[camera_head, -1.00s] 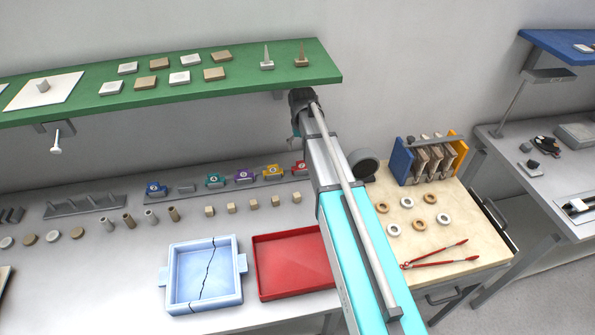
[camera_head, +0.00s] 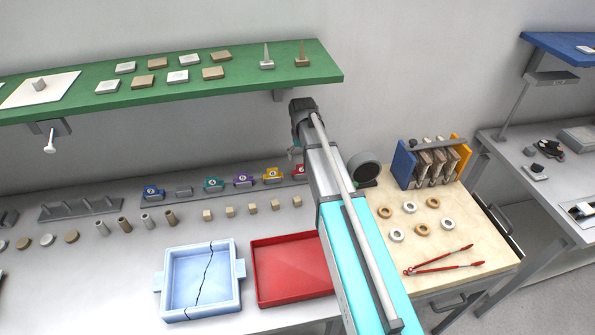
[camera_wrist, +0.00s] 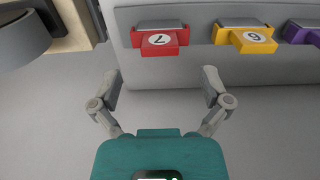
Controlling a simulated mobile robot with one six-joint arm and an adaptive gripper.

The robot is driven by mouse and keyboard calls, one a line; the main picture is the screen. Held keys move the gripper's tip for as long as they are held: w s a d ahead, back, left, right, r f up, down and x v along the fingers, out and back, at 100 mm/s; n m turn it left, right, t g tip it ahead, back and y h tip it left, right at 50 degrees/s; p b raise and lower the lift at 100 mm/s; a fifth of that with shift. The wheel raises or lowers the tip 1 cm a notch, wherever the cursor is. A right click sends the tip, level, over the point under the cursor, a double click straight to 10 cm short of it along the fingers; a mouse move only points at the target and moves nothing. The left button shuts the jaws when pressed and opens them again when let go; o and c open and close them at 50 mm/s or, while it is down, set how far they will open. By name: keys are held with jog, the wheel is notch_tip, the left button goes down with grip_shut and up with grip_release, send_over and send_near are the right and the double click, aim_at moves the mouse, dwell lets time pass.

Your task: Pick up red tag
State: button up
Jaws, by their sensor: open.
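The red tag (camera_wrist: 160,42) sits on the front of a grey rack (camera_wrist: 195,66) in the wrist view and bears a dark numeral on a white disc. In the head view the red tag (camera_head: 299,171) shows at the right end of the tag row, partly hidden by my arm. My gripper (camera_wrist: 160,83) is open and empty in the wrist view. Its two fingers lie apart, short of the rack and the red tag. The yellow tag (camera_wrist: 246,38) is beside the red one, to its right.
A purple tag (camera_wrist: 303,33) is further right. A dark round object (camera_wrist: 22,40) fills the upper left of the wrist view. A green shelf (camera_head: 225,90) hangs over the bench. A red tray (camera_head: 290,268) and a cracked blue tray (camera_head: 238,290) stand in front.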

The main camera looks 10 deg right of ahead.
aim_at(302, 171)
jog(key=shift+f+b, duration=2.65)
jog(key=shift+f, duration=0.05)
jog(key=shift+c, duration=0.2)
jog(key=c, duration=1)
